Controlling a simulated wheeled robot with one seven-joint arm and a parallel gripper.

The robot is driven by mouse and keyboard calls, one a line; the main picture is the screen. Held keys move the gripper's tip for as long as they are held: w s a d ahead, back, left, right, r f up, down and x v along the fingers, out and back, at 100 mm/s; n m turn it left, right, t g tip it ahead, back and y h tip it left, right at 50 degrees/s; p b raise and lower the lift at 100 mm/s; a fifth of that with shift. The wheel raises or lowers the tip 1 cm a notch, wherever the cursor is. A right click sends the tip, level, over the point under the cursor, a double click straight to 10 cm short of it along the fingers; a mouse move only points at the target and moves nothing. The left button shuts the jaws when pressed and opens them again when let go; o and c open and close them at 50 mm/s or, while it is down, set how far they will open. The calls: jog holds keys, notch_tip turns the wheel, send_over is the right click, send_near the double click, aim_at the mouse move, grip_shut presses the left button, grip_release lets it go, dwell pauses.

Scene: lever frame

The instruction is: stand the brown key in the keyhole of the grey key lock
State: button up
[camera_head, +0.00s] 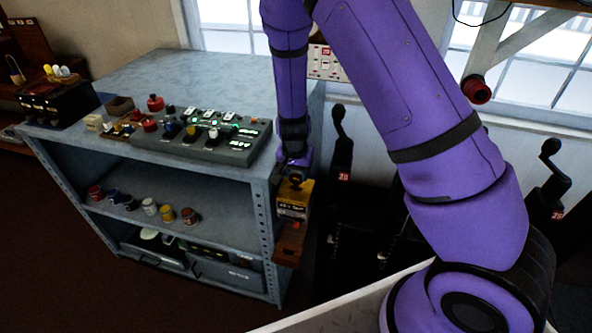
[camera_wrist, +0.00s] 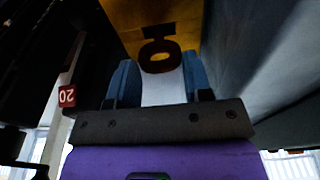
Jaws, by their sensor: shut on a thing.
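My gripper (camera_head: 296,163) reaches down beside the right end of the grey shelf unit, at a yellow box (camera_head: 293,198). In the wrist view its two blue-grey fingers (camera_wrist: 158,78) point at this yellow box (camera_wrist: 195,22). The dark brown key (camera_wrist: 160,62) shows between and just beyond the fingertips, its ring-shaped bow towards me and its stem towards the box. The gripper is shut on the key; the finger contact is hard to see. I cannot tell whether the key's far end touches the box. I cannot single out a grey keyhole in either view.
The shelf unit (camera_head: 160,70) holds a grey console (camera_head: 205,150) with coloured buttons, and small jars (camera_head: 150,206) below. A brown ledge (camera_head: 289,243) is under the yellow box. Black levers (camera_head: 340,140) with red 20 tags stand close to the right.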

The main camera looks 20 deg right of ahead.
jog(key=shift+f, duration=0.4)
jog(key=o, duration=1.3)
jog(key=shift+c, duration=0.2)
jog(key=shift+r, duration=0.1)
notch_tip(320, 180, up, 7)
jog(key=shift+s+a, duration=0.3)
jog(key=shift+s, duration=0.1)
notch_tip(320, 180, up, 10)
jog(key=s, duration=0.1)
jog(key=shift+s+a+r, duration=0.2)
jog(key=shift+a+r, duration=0.05)
jog(key=shift+a, duration=0.2)
